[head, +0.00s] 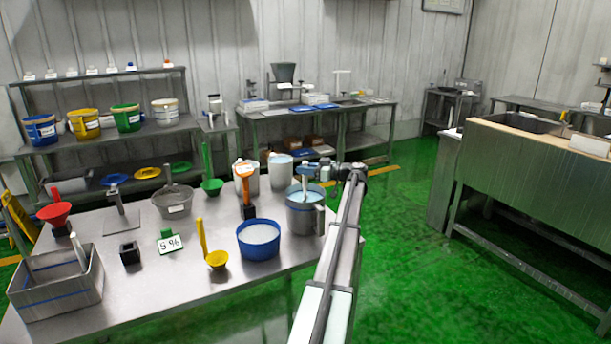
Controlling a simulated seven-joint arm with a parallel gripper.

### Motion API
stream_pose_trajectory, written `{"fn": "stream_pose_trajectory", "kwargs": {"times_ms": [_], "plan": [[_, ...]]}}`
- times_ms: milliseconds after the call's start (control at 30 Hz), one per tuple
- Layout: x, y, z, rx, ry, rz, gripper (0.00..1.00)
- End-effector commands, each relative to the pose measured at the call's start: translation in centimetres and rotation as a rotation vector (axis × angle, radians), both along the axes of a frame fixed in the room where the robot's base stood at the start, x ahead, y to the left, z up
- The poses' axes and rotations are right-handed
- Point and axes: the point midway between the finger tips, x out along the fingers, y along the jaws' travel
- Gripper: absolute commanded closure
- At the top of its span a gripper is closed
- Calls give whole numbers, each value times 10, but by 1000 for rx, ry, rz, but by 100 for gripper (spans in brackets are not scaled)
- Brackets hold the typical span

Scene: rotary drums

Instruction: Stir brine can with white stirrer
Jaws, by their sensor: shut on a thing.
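My gripper (325,173) is above a grey metal can (306,222) with a side handle, at the right end of the steel table. It is shut on what appears to be the white stirrer (305,186), a thin pale shaft that drops into the can. The can holds pale blue liquid. The stirrer's lower end is hidden in the can, and its grip is too small to make out. No label is readable on the can, so I cannot confirm it is the brine can.
Two pale cans (280,172) stand behind the grey can. An orange-handled tool (245,172) in a dark block, a blue tub (259,241) and a yellow ladle (215,258) are to its left. A "5 %" sign (170,244) and a metal tray (60,295) are farther left.

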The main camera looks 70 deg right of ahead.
Motion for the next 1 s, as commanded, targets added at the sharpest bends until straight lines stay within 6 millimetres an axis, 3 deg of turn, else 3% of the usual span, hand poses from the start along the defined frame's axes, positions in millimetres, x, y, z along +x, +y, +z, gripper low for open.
{"fn": "stream_pose_trajectory", "kwargs": {"times_ms": [1000], "plan": [[0,0,99,-1,0,0,100]]}}
